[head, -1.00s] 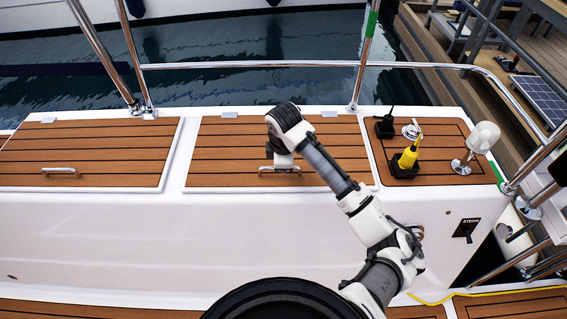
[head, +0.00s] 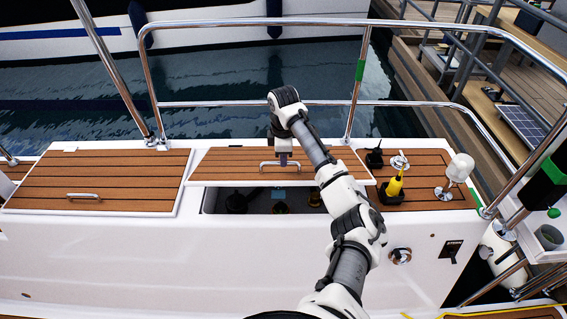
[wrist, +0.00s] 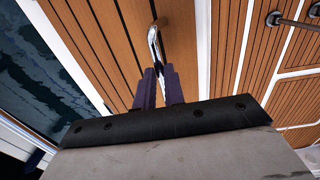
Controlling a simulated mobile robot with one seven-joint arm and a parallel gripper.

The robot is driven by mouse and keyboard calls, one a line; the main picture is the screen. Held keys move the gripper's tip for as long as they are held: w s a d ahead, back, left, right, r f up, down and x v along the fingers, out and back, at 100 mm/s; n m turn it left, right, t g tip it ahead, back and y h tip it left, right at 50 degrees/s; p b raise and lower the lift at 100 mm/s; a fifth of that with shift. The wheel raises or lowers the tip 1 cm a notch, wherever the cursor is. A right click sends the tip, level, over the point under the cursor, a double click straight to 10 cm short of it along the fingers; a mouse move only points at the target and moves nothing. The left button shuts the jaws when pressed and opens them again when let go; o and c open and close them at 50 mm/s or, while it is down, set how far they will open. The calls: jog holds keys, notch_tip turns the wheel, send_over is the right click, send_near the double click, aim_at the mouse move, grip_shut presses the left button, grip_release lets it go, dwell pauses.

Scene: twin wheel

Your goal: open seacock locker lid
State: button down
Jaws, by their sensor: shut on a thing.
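The seacock locker lid (head: 225,165) is a teak-planked panel in the middle of the white bench. Its front edge is raised, and a dark opening (head: 290,204) shows below it with several fittings inside, partly in shadow. A metal bar handle (head: 281,164) sits near the lid's front edge. My gripper (head: 283,160) is at this handle, shut on it. In the wrist view the two dark fingers (wrist: 159,88) reach the handle (wrist: 153,45) against the teak planks. The exact contact is partly hidden.
A second closed teak lid (head: 100,175) lies to the left. On the right panel stand a yellow device (head: 394,187), a dark handset (head: 374,158) and a white dome (head: 460,167). A steel rail (head: 260,103) runs behind the bench, with water beyond.

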jog(key=shift+w+r+g+p, duration=0.3)
jog(key=shift+w+r+p, duration=0.1)
jog(key=shift+w+r, duration=0.25)
jog(key=shift+f, duration=0.1)
jog(key=shift+d, duration=0.1)
jog(key=c, duration=1.5)
grip_release()
jog(key=shift+w+f, duration=0.2)
jog(key=shift+f, duration=0.15)
jog(key=shift+s+r, duration=0.15)
jog(key=shift+r, duration=0.1)
notch_tip(320, 180, up, 14)
jog(key=shift+w+f+b, duration=0.15)
jog(key=shift+w+b, duration=0.1)
jog(key=shift+b, duration=0.15)
